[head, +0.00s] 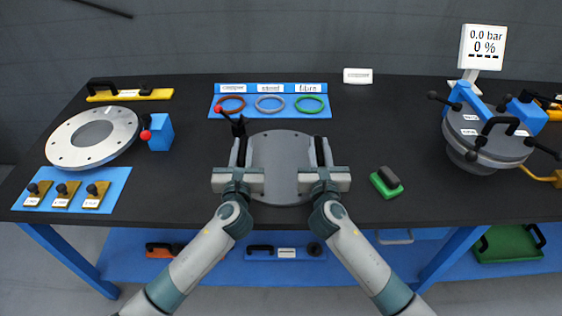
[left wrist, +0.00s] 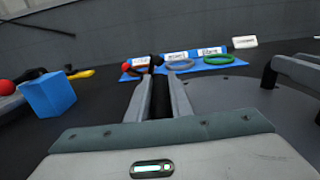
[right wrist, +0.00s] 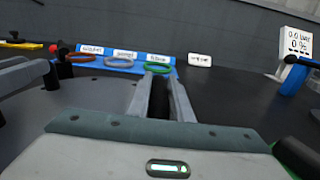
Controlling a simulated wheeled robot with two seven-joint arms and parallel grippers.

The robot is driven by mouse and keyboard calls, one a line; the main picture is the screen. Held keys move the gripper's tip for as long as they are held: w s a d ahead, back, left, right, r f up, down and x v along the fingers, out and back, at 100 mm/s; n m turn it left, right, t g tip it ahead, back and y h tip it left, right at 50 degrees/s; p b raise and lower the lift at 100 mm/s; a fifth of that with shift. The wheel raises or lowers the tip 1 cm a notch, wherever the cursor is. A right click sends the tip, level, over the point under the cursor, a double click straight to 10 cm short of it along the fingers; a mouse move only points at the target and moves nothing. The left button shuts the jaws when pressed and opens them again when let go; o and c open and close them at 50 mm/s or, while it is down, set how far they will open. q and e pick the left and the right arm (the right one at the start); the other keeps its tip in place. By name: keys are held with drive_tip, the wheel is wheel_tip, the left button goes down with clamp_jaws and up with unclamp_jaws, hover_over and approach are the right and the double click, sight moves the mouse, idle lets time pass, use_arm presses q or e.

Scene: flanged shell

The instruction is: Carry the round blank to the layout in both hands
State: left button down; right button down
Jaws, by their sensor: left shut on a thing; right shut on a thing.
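The round blank (head: 281,160) is a grey disc with small holes, in the middle of the table in the head view. It has a dark handle on each side. My left gripper (head: 238,160) is shut on the left handle (left wrist: 161,97), and my right gripper (head: 323,160) is shut on the right handle (right wrist: 159,100). Whether the blank touches the table or hangs just above it I cannot tell. A pale flanged ring (head: 118,128) with bolt holes sits at the left. Which thing is the layout I cannot tell for sure.
A blue board (head: 270,88) with three coloured rings lies behind the blank. A blue block (head: 159,132) stands left. A green-based block (head: 385,182) lies right. A clamped grey vessel (head: 484,145) and a pressure display (head: 482,47) stand far right. The table right of the blank is mostly clear.

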idle(0.3)
use_arm(q)
drive_tip(key=shift+w+r, duration=0.1)
drive_tip(key=shift+r, duration=0.1)
use_arm(e)
drive_tip(key=shift+w+r, duration=0.1)
drive_tip(key=shift+r, duration=0.1)
use_arm(q)
drive_tip(key=shift+r, duration=0.15)
use_arm(e)
drive_tip(key=shift+r, duration=0.15)
